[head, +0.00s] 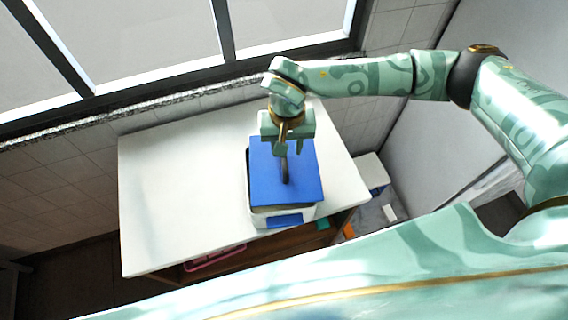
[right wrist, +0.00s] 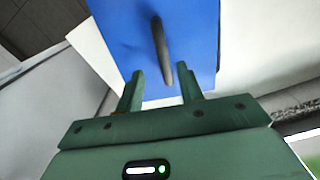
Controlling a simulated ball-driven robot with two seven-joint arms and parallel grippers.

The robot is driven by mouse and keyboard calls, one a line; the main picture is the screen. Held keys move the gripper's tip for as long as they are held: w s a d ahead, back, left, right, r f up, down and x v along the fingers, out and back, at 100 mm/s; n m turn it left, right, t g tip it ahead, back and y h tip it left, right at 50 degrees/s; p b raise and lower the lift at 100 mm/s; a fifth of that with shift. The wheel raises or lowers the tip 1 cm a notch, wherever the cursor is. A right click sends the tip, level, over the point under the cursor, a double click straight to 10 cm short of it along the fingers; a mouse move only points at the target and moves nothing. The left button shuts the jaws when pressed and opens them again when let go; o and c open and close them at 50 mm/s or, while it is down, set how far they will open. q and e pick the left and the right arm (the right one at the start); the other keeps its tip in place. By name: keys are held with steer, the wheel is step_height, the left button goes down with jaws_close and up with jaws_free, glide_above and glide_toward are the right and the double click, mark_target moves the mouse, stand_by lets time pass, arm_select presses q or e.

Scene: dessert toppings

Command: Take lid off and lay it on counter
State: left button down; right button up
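A white box with a blue lid (head: 305,185) stands at the right part of the white counter (head: 180,190). The lid lies flat on the box, and a dark upright handle (head: 285,172) stands at its middle. The blue lid (right wrist: 200,30) and dark handle (right wrist: 160,48) also show in the right wrist view. My right gripper (head: 288,150) is over the lid's far part. In the right wrist view its two fingers (right wrist: 163,88) are apart, with the handle in front of the gap between them. Nothing is between the fingertips. My left gripper is not seen.
The left part of the counter is bare. Windows (head: 130,40) and a tiled wall run behind it. A pink-framed item (head: 215,258) is below the counter's front edge. A white bin (head: 370,172) stands on the right beyond the counter.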

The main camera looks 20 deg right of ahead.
mark_target(284, 163)
steer(key=f, duration=0.5)
steer(key=shift+a+f, duration=0.2)
steer(key=shift+a, duration=0.1)
jaws_close()
steer(key=shift+r, duration=0.1)
